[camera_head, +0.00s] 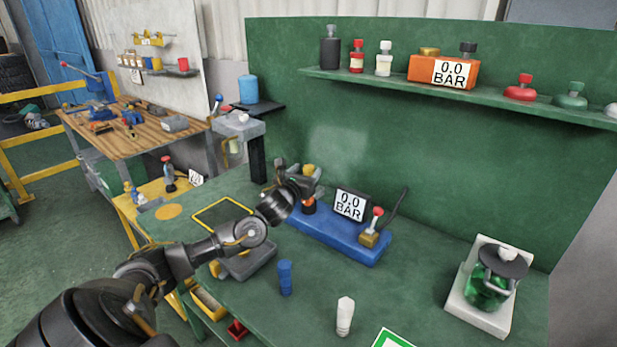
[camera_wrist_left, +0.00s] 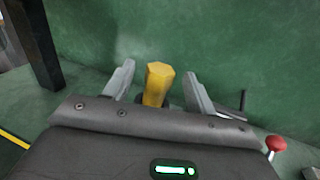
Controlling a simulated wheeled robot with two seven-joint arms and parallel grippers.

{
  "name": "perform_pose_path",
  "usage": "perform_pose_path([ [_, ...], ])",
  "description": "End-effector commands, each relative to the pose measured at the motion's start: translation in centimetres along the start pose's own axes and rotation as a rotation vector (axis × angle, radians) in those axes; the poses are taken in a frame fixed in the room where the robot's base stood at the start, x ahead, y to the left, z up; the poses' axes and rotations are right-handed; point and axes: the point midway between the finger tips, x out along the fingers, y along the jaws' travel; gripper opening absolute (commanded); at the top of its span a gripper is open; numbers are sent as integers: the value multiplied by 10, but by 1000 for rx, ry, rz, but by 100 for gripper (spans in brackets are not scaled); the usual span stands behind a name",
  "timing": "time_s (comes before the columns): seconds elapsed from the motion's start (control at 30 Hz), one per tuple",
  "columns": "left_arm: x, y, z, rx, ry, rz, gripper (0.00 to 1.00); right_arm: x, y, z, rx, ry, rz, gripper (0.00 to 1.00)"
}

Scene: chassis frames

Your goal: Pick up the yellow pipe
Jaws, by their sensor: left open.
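The yellow pipe (camera_wrist_left: 157,84) stands between the two grey fingers of my left gripper (camera_wrist_left: 157,82) in the left wrist view. There is a visible gap on each side of it, and the fingers are open. In the head view, only the yellow top of the pipe (camera_head: 308,168) shows beside my left gripper (camera_head: 302,174), at the left end of the blue base (camera_head: 335,237). The gripper and wrist hide part of the pipe's lower end. My right gripper is not in view.
A pressure display (camera_head: 349,205) and a red-knobbed valve (camera_head: 375,225) with a lever stand on the blue base. A blue cylinder (camera_head: 285,278) and a white one (camera_head: 345,316) stand in front. A green flask (camera_head: 487,287) is at right. The green wall is close behind.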

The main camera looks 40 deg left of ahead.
Motion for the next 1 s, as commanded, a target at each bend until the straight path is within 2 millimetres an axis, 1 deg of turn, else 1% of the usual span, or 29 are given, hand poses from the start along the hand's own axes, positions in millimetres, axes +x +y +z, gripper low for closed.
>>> perform_pose_path([
  [0.03,8,2,4,-1,1,1,56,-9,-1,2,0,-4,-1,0],
  [0.1,16,1,3,-2,0,1,56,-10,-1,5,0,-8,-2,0],
  [0.2,25,1,1,-1,1,0,56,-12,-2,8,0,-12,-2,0],
  [0.47,27,1,0,0,1,-1,56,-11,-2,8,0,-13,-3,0],
  [0.57,27,1,0,0,0,-1,46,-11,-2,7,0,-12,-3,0],
  [0.8,27,1,0,0,0,-1,14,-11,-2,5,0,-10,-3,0],
  [0.9,27,1,0,0,0,-1,2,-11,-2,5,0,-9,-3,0],
  [1.0,27,1,1,-1,-1,-1,2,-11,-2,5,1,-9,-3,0],
])
